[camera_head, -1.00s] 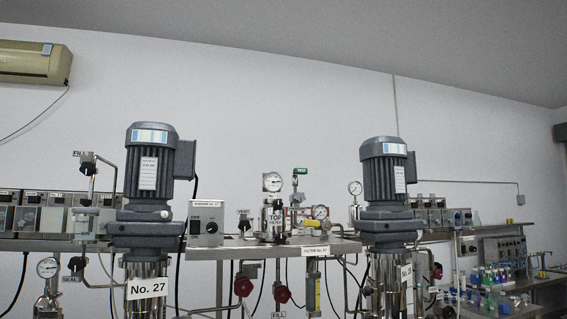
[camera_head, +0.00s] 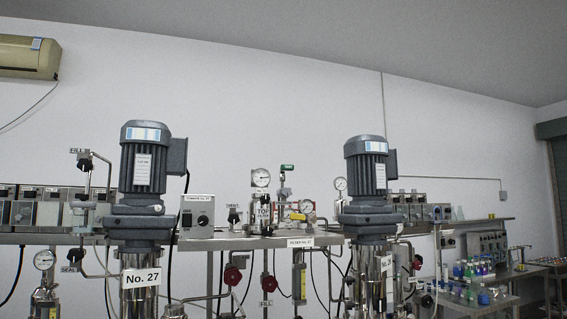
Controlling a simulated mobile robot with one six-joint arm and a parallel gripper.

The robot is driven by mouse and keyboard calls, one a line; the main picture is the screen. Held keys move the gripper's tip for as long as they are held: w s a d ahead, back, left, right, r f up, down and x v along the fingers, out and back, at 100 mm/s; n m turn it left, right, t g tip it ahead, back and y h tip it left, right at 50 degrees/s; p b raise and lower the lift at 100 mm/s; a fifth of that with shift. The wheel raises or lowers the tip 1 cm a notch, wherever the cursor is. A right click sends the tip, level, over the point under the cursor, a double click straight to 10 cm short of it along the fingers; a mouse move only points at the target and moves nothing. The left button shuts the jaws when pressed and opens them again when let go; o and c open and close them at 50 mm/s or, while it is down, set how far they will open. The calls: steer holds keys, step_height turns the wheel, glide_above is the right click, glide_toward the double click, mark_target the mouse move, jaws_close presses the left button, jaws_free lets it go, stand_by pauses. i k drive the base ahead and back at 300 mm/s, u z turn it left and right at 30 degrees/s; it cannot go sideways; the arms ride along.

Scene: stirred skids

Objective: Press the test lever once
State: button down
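A small green tag (camera_head: 287,168), marked TEST in the earlier frame, tops a thin fitting (camera_head: 283,190) on the filter assembly between the two grey motors. Whether the green part is the lever's handle or only its label is too small to tell. A round gauge (camera_head: 260,178) stands just left of it, above a metal filter housing (camera_head: 262,213) marked TOP. My gripper is not in view.
A grey motor pump (camera_head: 147,165) labelled No. 27 stands at left front, another motor (camera_head: 367,175) at right front. A control box (camera_head: 197,212) and red handwheels (camera_head: 232,275) are near the filter. Bottles (camera_head: 470,270) stand on a bench at right.

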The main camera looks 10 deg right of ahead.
mark_target(284, 168)
steer(key=z, duration=0.05)
steer(key=i, duration=0.95)
steer(key=u, duration=0.05)
